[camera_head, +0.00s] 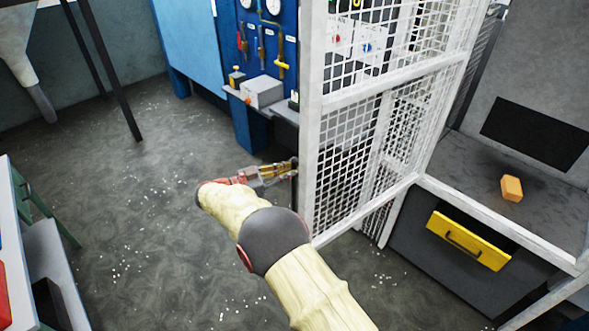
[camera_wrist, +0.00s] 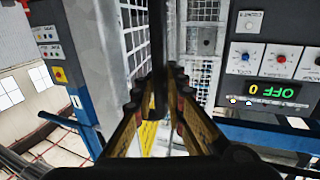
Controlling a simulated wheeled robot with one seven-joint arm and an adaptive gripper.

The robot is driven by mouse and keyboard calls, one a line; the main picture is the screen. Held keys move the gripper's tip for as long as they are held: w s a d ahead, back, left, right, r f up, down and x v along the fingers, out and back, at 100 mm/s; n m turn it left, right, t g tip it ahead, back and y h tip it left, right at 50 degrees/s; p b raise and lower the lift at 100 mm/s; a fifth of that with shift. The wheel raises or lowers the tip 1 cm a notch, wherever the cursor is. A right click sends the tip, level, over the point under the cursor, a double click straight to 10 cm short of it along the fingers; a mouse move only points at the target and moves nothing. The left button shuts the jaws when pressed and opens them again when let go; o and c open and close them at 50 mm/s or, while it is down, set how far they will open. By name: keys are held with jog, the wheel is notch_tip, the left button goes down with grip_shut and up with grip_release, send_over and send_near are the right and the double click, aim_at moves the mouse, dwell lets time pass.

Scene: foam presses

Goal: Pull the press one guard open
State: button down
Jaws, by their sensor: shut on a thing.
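The guard is a white-framed mesh panel (camera_head: 312,120) standing upright at the left side of the press. It also shows in the wrist view as pale frame and mesh (camera_wrist: 135,42). My gripper (camera_head: 288,168) reaches to the guard's left edge and is shut there on a dark upright bar (camera_wrist: 158,45), which looks like the guard's handle. In the wrist view the bar runs up between my two fingers (camera_wrist: 160,95). The fingers hide its lower part. How far the guard stands from its frame is unclear.
An orange block (camera_head: 511,188) lies on the grey press bed (camera_head: 470,165), above a yellow drawer front (camera_head: 468,240). A control panel (camera_wrist: 270,60) shows at right. Floor (camera_head: 130,215) to the left is open.

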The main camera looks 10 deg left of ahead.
jog(key=c, duration=1.8)
grip_release()
jog(key=shift+c, duration=0.2)
jog(key=v, duration=1.2)
jog(key=shift+a, duration=0.1)
